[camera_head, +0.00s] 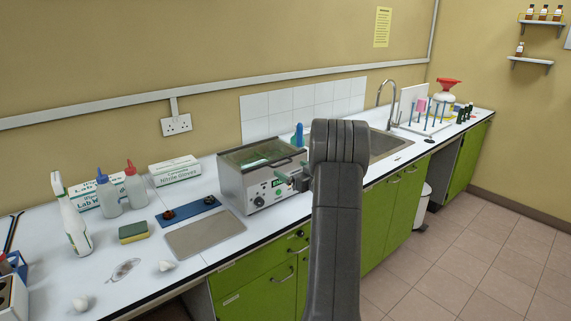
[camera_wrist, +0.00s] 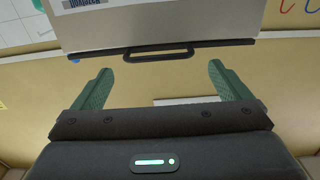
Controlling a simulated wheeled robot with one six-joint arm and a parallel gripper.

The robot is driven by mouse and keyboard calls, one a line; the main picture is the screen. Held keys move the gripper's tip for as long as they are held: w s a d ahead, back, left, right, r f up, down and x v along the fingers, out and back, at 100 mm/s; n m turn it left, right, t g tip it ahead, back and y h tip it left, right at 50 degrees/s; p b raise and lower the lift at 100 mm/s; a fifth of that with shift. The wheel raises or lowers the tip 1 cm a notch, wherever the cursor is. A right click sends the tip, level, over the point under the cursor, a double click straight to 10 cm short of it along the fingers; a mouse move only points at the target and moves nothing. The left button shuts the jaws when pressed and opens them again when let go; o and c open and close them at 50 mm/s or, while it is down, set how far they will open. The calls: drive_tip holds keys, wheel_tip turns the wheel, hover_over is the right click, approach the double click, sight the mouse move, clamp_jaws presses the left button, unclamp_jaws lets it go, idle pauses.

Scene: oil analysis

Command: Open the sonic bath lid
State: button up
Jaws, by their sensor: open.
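The sonic bath (camera_head: 245,191) is a grey metal box with a knob and small display on its front, standing on the bench left of the sink. Its lid (camera_head: 250,153) looks like a dark-framed, see-through top lying flat and shut. My gripper (camera_head: 293,172) is at the right front of the bath, partly hidden by my arm. In the wrist view, my gripper (camera_wrist: 162,82) is open with two green fingers apart and nothing between them. A dark bar with a loop handle (camera_wrist: 158,54) lies just beyond the fingertips, centred between them, not visibly touched.
The sink (camera_head: 383,145) and tap (camera_head: 386,95) are to the right. Floor in front of the cupboards is clear.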

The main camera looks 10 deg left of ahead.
sight(283, 164)
drive_tip(key=shift+p+x, duration=0.35)
drive_tip(key=shift+x, duration=1.9)
drive_tip(key=shift+c, duration=0.3)
drive_tip(key=shift+d, duration=0.1)
drive_tip(key=c, duration=1)
drive_tip(key=shift+r, duration=0.1)
drive_tip(key=shift+c, duration=0.2)
